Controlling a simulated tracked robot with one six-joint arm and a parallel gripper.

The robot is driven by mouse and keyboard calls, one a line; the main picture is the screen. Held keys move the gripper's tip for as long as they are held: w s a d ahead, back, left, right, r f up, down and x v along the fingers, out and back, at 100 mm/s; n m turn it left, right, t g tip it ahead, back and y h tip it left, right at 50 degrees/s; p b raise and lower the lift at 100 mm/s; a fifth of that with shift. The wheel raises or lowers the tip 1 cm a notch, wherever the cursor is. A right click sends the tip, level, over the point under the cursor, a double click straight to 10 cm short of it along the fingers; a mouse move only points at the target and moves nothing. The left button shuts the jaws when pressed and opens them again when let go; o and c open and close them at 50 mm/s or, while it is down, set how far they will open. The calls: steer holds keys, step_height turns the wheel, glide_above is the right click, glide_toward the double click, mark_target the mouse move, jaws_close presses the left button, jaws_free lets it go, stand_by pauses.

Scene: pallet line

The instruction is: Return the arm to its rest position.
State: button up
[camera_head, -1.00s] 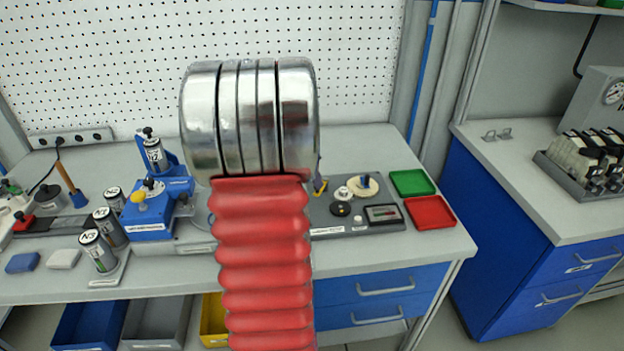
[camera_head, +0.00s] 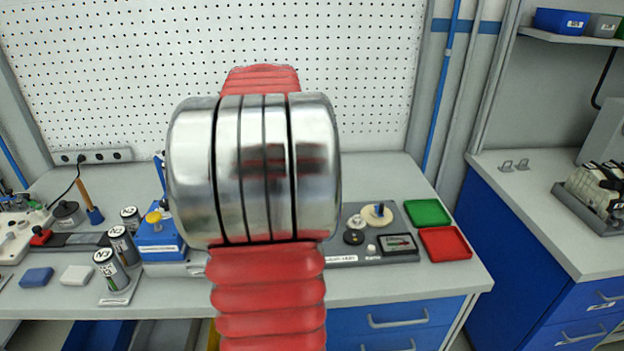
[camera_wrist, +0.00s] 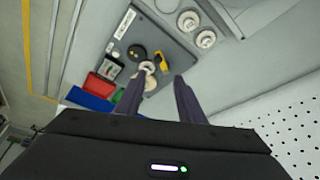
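My arm, with its silver joint (camera_head: 252,170) and red ribbed sleeve (camera_head: 266,290), stands upright in the middle of the head view. Another red section shows above and behind the joint. My gripper is hidden behind the arm in the head view. In the wrist view my gripper (camera_wrist: 161,76) shows two dark fingers, apart, with nothing held between them. Beyond the fingertips lies a grey board with round parts (camera_wrist: 165,42), apparently at some distance below.
The workbench (camera_head: 420,290) holds a blue fixture (camera_head: 158,240), several labelled cylinders (camera_head: 110,268), a green tray (camera_head: 427,212) and a red tray (camera_head: 446,243). A perforated wall panel (camera_head: 380,60) stands behind. A blue cabinet (camera_head: 520,230) is at the right.

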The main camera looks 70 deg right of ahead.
stand_by(0.6)
steer(key=w+a+f+n+t, duration=0.1)
steer(key=w+a+n, duration=0.35)
steer(key=a, duration=0.35)
steer(key=w+a+f+n+t+y, duration=0.1)
steer(key=w+a+n+t, duration=0.1)
steer(key=w+a+n, duration=0.45)
steer(key=w+a+f+n+t, duration=0.15)
steer(key=a+n, duration=0.25)
steer(key=a, duration=0.6)
steer(key=a+r+n+t+y, duration=0.2)
steer(key=a+n, duration=0.8)
steer(key=a, duration=1.8)
steer(key=shift+a+t+y, duration=0.2)
steer(key=shift+t+y, duration=0.2)
steer(key=shift+t, duration=0.45)
steer(key=shift+w, duration=0.1)
steer(key=shift+c, duration=0.5)
steer(key=shift+d, duration=0.15)
